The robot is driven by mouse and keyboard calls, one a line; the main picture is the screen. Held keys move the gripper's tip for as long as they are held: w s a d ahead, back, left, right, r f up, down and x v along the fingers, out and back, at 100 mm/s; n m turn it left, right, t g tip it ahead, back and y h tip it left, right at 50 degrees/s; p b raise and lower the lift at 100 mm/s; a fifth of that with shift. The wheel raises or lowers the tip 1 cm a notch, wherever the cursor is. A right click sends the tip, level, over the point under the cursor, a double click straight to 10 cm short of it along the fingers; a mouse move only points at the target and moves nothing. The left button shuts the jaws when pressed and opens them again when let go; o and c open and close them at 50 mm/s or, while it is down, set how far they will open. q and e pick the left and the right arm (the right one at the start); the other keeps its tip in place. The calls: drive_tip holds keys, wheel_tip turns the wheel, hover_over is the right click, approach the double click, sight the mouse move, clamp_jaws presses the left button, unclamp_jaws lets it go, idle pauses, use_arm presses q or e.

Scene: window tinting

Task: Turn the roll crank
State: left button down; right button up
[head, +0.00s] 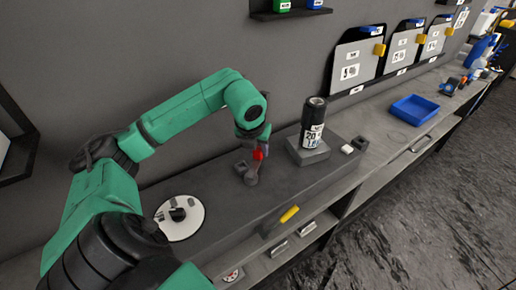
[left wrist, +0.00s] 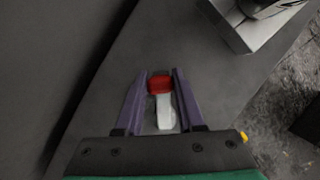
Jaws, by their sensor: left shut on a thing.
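The crank has a red handle (head: 258,154) and a grey lower part (head: 250,179) that meets the grey bench top. My left gripper (head: 254,150) is over it, pointing down, and is shut on the red handle. In the left wrist view the red handle (left wrist: 159,84) sits between the two purple fingers of my left gripper (left wrist: 162,76), with a pale grey piece (left wrist: 166,113) beside it. A dark roll (head: 314,118) with a white label stands upright on a grey block to the right of the crank. My right gripper is not in view.
A white round plate (head: 180,226) with small dark parts lies left of the crank. A yellow-handled tool (head: 289,214) is at the bench's front edge. A blue tray (head: 414,108) and a small white block (head: 347,149) lie to the right. Framed panels (head: 353,66) lean on the wall.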

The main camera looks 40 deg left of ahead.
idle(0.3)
use_arm(q)
drive_tip(key=shift+w+d+m+b, duration=0.15)
drive_tip(key=shift+d+m+b, duration=0.1)
drive_tip(key=shift+m+b, duration=0.25)
drive_tip(key=shift+w+d+m+t+h+b, duration=0.15)
drive_tip(key=shift+d+m+h+b, duration=0.15)
drive_tip(key=shift+m, duration=0.2)
drive_tip(key=shift+d+m+t+h+b, duration=0.15)
drive_tip(key=shift+d+m+h+b, duration=0.1)
drive_tip(key=shift+m, duration=0.25)
drive_tip(key=shift+d+m+h+b, duration=0.3)
drive_tip(key=shift+d+m+h, duration=0.15)
drive_tip(key=shift+m, duration=0.5)
drive_tip(key=shift+d+m+h+b, duration=0.3)
drive_tip(key=shift+d+m, duration=0.25)
drive_tip(key=shift+m, duration=0.4)
drive_tip(key=c, duration=0.5)
unclamp_jaws()
drive_tip(key=shift+r, duration=0.1)
